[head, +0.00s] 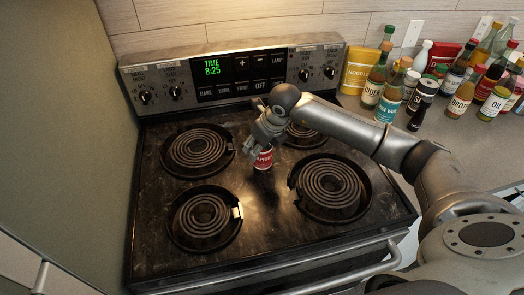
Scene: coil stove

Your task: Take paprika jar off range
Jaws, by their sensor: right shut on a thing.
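The paprika jar (263,160) is small, with a red label whose lettering is partly visible. It is near the middle of the coil range (258,219), between the burners. My right gripper (260,145) comes down from above and is shut on the jar's upper part, which it hides. The jar looks upright; I cannot tell whether its base touches the stovetop. My left gripper is not in view.
Four coil burners surround the jar, including the front right one (330,188). The control panel (238,74) rises behind. Bottles and jars, including a teal-labelled bottle (388,103), crowd the right counter (447,150). A wall stands close on the left.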

